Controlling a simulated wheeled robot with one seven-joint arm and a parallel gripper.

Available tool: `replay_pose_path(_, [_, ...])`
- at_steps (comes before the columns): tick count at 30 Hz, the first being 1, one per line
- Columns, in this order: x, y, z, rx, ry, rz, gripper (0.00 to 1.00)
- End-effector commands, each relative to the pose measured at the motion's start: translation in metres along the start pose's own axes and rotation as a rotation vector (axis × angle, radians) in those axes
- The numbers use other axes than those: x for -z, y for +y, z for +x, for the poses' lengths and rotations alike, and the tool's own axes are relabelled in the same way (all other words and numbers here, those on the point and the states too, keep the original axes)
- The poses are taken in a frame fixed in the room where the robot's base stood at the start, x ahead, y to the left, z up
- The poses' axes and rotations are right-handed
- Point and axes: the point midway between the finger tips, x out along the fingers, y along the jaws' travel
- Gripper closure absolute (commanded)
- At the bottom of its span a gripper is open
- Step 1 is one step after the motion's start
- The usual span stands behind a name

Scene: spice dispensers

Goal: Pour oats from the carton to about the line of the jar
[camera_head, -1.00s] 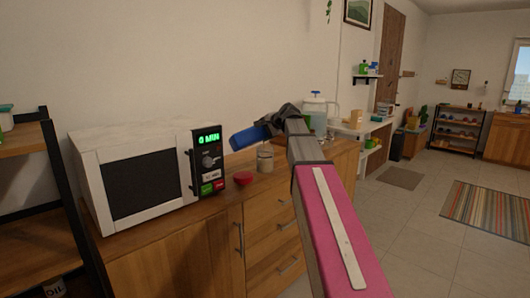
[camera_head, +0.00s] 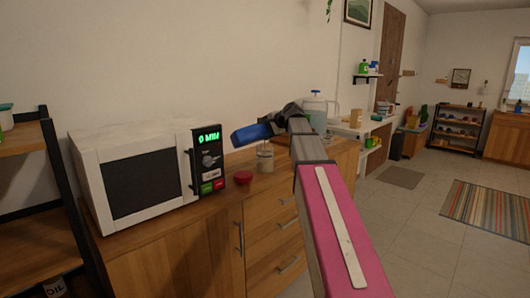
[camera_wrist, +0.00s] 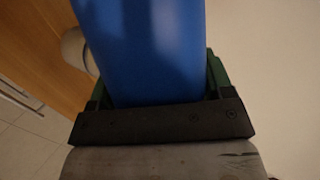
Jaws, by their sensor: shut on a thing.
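A blue carton (camera_head: 251,134) is held tilted, nearly on its side, over the jar. It fills the middle of the wrist view (camera_wrist: 155,45). My gripper (camera_head: 281,122) is shut on the carton; in the wrist view its green fingers stand at both sides of it. The glass jar (camera_head: 265,158) stands upright on the wooden cabinet below the carton and has pale contents in its lower part. In the wrist view a pale round shape (camera_wrist: 76,50), likely the jar, is partly hidden behind the carton. The fill line and any falling oats are too small to make out.
A red lid (camera_head: 244,176) lies on the cabinet top (camera_head: 215,200) in front of the jar. A white microwave (camera_head: 145,175) stands to the left. A large clear dispenser (camera_head: 317,112) stands behind my arm to the right.

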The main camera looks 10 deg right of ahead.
Motion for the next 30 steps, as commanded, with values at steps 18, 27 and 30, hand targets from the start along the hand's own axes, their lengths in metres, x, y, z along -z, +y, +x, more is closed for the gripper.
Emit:
replay_pose_path(18, [0.0024, -0.0002, -0.0007, 0.010, -0.016, 0.027, 0.78])
replay_pose_path(27, [0.0032, -0.0001, -0.0011, 0.015, -0.023, 0.039, 0.78])
replay_pose_path(30, [0.0036, -0.0001, -0.0012, 0.016, -0.026, 0.043, 0.78])
